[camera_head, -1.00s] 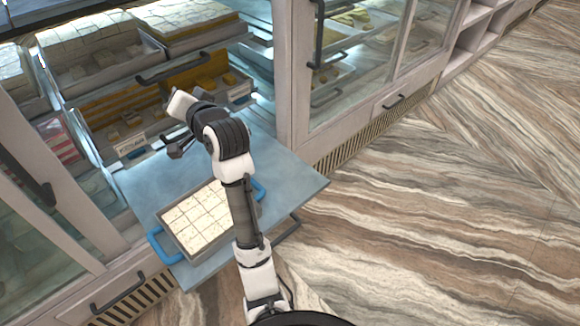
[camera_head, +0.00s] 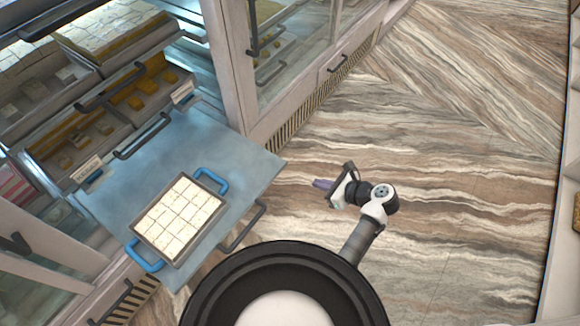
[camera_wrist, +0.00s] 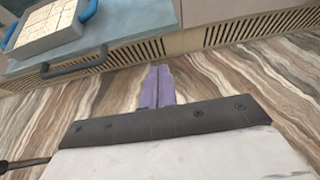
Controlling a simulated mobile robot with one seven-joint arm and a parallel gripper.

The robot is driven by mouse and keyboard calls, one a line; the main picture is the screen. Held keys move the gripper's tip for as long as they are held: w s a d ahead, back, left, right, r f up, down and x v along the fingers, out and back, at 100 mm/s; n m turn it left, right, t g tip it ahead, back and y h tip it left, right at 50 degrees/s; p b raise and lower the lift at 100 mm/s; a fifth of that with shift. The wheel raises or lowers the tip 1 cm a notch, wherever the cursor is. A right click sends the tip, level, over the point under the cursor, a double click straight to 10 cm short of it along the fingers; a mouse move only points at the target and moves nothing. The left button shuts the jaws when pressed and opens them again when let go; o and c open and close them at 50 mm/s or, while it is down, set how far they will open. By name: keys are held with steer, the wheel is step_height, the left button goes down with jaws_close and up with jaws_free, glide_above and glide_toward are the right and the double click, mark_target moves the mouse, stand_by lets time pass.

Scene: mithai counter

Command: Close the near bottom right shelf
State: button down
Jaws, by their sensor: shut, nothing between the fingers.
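A blue-grey bottom shelf (camera_head: 240,170) is pulled out from the sweets cabinet at left in the head view. A dark handle (camera_head: 243,226) is on its front edge. In the wrist view the shelf (camera_wrist: 125,18) and its handle (camera_wrist: 75,66) are at the upper left. My gripper (camera_head: 319,184) is out over the floor, right of the shelf and apart from it. Its purple fingers (camera_wrist: 157,84) are together and empty in the wrist view, pointing towards the cabinet base.
A tray of white square sweets (camera_head: 176,260) with blue handles rests on the pulled-out shelf. Shelves with more sweets (camera_head: 150,85) are behind it. A glass-fronted cabinet (camera_head: 241,90) with a drawer handle (camera_head: 338,63) stands to the right. The striped floor (camera_head: 440,130) is clear.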

mark_target(204, 126)
steer(key=shift+w+a+r+b+x, duration=0.15)
steer(key=shift+r+x, duration=0.15)
steer(key=shift+x, duration=1.9)
steer(key=shift+w+a+r+b+x, duration=0.1)
steer(key=shift+r+x, duration=0.15)
steer(key=shift+x, duration=1.9)
steer(key=shift+w+a+r+b+x, duration=0.15)
steer(key=shift+r+x, duration=0.15)
steer(key=shift+x, duration=1.9)
steer(key=shift+s, duration=0.1)
